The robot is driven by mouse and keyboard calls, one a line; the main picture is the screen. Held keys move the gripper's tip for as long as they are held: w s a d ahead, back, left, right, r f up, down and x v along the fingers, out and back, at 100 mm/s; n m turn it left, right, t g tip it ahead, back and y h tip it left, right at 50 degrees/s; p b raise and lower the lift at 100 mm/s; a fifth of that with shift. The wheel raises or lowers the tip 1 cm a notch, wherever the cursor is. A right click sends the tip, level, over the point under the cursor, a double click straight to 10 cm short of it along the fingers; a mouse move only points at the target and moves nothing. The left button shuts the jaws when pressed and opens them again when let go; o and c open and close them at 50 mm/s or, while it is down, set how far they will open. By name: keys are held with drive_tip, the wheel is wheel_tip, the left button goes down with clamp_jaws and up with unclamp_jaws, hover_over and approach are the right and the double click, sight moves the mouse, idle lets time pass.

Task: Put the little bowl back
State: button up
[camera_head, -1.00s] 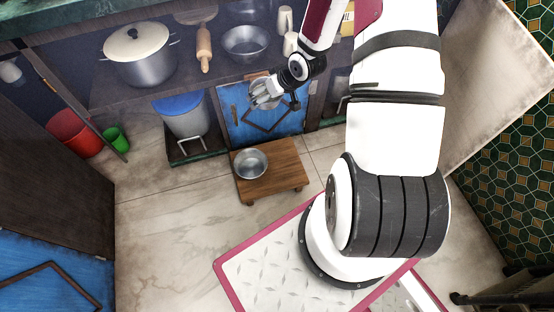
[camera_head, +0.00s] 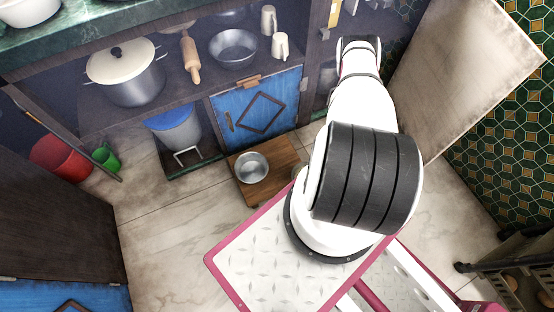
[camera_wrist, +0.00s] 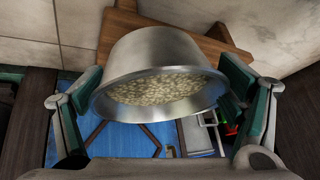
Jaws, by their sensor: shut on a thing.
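In the wrist view my gripper (camera_wrist: 165,98) is shut on a small silver metal bowl (camera_wrist: 155,60), one finger at each side. The bowl is tilted with its mouth toward the camera, and a pale speckled surface shows inside it. In the head view my gripper and this held bowl are out of sight, while my arm reaches up the right side. A second small metal bowl (camera_head: 251,167) stands upright on the low wooden stool (camera_head: 282,156).
A large metal basin (camera_head: 233,48), a rolling pin (camera_head: 190,58), a lidded pot (camera_head: 125,70) and white mugs (camera_head: 280,46) stand on the shelf above the blue cabinet door (camera_head: 262,110). A blue-lidded bin (camera_head: 177,130) is left of the door. Open floor lies left of the stool.

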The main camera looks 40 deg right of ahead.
drive_tip(key=shift+s+a+f, duration=0.4)
drive_tip(key=shift+s+a, duration=0.05)
drive_tip(key=shift+s, duration=0.15)
drive_tip(key=shift+a+f, duration=0.1)
drive_tip(key=b, duration=0.3)
approach(279, 162)
drive_tip(key=shift+w+a+f, duration=0.6)
drive_tip(key=shift+a, duration=0.1)
drive_tip(key=shift+w+d+f+b, duration=0.15)
drive_tip(key=shift+w+b, duration=0.3)
drive_tip(key=shift+w, duration=0.7)
drive_tip(key=shift+s+f+b, duration=0.1)
drive_tip(key=shift+f+b, duration=0.65)
drive_tip(key=shift+f, duration=0.9)
drive_tip(key=shift+f, duration=0.2)
drive_tip(key=o, duration=1.3)
